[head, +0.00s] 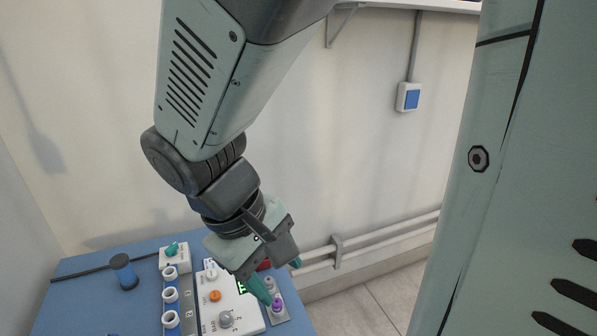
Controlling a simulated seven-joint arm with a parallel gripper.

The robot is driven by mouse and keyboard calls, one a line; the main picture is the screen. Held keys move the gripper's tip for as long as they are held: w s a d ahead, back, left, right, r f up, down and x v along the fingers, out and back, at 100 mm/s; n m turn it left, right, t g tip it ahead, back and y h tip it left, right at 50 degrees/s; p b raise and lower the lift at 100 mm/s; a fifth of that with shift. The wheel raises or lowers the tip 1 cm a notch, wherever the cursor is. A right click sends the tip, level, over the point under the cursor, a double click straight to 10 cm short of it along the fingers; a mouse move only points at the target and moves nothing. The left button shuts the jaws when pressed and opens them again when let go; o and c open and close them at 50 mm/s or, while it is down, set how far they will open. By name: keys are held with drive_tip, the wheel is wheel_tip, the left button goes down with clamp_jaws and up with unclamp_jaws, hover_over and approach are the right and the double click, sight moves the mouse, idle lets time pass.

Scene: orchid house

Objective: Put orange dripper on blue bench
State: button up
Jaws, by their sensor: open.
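The blue bench (75,302) fills the lower left of the head view, against the wall. My gripper (281,282) is open, with its teal fingers apart, low over the bench's right end. A small grey rack beneath it holds a purple-topped piece (277,305) and a greyish piece (269,284). A small orange round piece (215,296) sits on a white panel left of my gripper; I cannot tell whether it is the dripper or a knob. No other orange thing shows, and my gripper hides part of the rack area.
The white panel (238,321) has a grey knob and a green display. Left of it stand white rings (170,295) on a blue-grey holder, a white box with a green knob (174,256), and a dark blue cylinder (124,271) with a black cable. The bench's left part is mostly clear.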

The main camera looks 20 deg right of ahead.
drive_tip(key=s+r+m+t+y, duration=0.2)
drive_tip(key=r+t, duration=0.1)
drive_tip(key=r, duration=0.3)
drive_tip(key=s+d+r+m+t+y, duration=0.1)
drive_tip(key=s+r+m+t, duration=0.1)
drive_tip(key=r, duration=0.4)
drive_tip(key=shift+d+r+m+t+y, duration=0.15)
drive_tip(key=shift+d+m+t+y, duration=0.1)
drive_tip(key=shift+m+t+y, duration=0.35)
